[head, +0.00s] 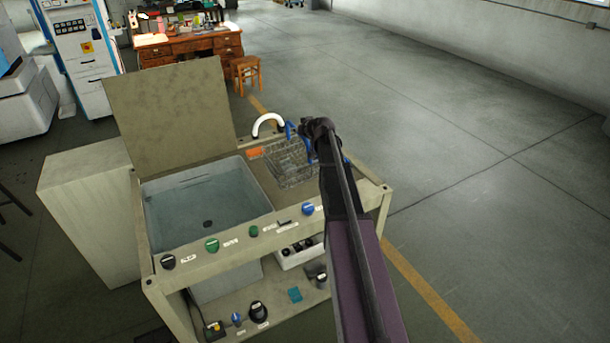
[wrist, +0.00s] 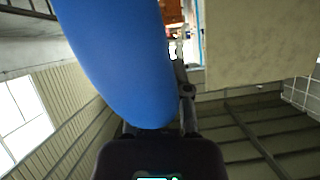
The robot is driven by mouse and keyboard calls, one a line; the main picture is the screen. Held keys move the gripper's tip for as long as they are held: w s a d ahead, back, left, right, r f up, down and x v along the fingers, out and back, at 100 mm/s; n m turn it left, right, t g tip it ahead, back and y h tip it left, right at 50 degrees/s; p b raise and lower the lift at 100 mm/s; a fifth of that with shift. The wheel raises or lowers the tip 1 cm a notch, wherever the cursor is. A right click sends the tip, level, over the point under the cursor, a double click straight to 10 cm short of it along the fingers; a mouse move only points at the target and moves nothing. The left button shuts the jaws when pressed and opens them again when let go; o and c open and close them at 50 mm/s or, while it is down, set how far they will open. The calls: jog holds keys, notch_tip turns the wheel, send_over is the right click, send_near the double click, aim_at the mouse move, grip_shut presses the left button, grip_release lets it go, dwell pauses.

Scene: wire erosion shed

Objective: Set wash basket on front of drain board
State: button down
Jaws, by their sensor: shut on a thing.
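The wash basket (head: 287,168) is a wire mesh basket with blue parts at its upper edge. In the head view it is over the drain board (head: 257,184), the brownish surface right of the sink. I cannot tell whether its bottom touches the board. My gripper (head: 308,131) is at the basket's upper right side, shut on it, seemingly at a blue part. My dark arm hides the basket's right side and part of the board. In the wrist view a large smooth blue shape (wrist: 120,60) stands close before the dark gripper (wrist: 160,135); the fingertips are hidden.
A water-filled sink (head: 205,205) with a raised lid (head: 170,110) is left of the board. A white curved spout (head: 268,120) and an orange item (head: 254,153) are behind. Knobs line the front rail (head: 235,246). Open floor lies right.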

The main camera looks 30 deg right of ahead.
jog(key=shift+d+r+m+y, duration=0.1)
jog(key=shift+m+y, duration=0.2)
jog(key=shift+y, duration=0.1)
dwell(0.6)
notch_tip(320, 180, down, 6)
jog(key=b, duration=0.6)
dwell(0.5)
jog(key=shift+f+b, duration=2)
jog(key=c, duration=0.6)
grip_release()
jog(key=shift+s+r, duration=0.1)
jog(key=shift+s, duration=0.1)
jog(key=p+v, duration=0.5)
jog(key=v, duration=0.6)
jog(key=shift+s+r+p, duration=0.25)
jog(key=shift+p, duration=0.1)
